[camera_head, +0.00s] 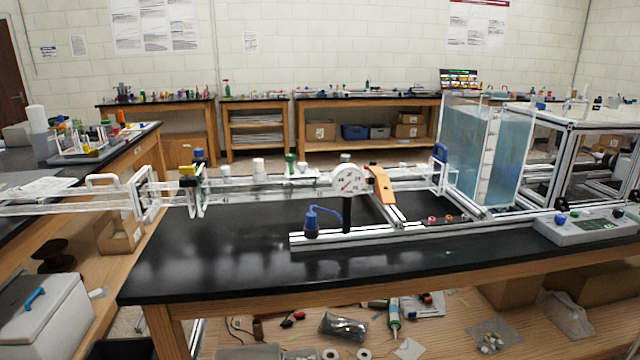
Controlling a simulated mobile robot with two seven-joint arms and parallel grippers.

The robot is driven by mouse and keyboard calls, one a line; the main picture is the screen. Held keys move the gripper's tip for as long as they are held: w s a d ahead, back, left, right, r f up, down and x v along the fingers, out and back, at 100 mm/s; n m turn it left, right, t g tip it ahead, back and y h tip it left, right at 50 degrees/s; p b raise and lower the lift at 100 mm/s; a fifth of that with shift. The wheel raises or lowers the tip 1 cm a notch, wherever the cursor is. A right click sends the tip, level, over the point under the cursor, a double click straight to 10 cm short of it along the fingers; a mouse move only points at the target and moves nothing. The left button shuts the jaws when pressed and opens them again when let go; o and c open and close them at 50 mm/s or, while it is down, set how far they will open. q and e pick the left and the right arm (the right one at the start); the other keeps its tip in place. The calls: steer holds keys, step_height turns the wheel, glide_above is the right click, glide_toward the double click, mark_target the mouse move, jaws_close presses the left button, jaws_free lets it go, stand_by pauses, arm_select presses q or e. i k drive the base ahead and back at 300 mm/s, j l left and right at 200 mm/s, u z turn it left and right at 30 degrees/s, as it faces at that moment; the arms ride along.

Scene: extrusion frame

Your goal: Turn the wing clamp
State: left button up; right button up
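I cannot tell for certain which part is the wing clamp. An orange angled piece (382,185) sits on the aluminium extrusion frame (400,234), just right of a round white dial gauge (347,180). A yellow and black fitting (187,175) and a small blue knob (198,153) sit at the left of the clear channel. Neither of my grippers shows in the head view.
The frame stands on a black-topped bench (230,265); its front left is clear. A clear tank of bluish water (485,150) stands at the right. A grey control box (588,226) lies near the right edge. A dark blue bulb-like part (311,224) with a blue tube stands in front.

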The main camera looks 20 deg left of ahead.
mark_target(187, 171)
steer(key=u, duration=1.4)
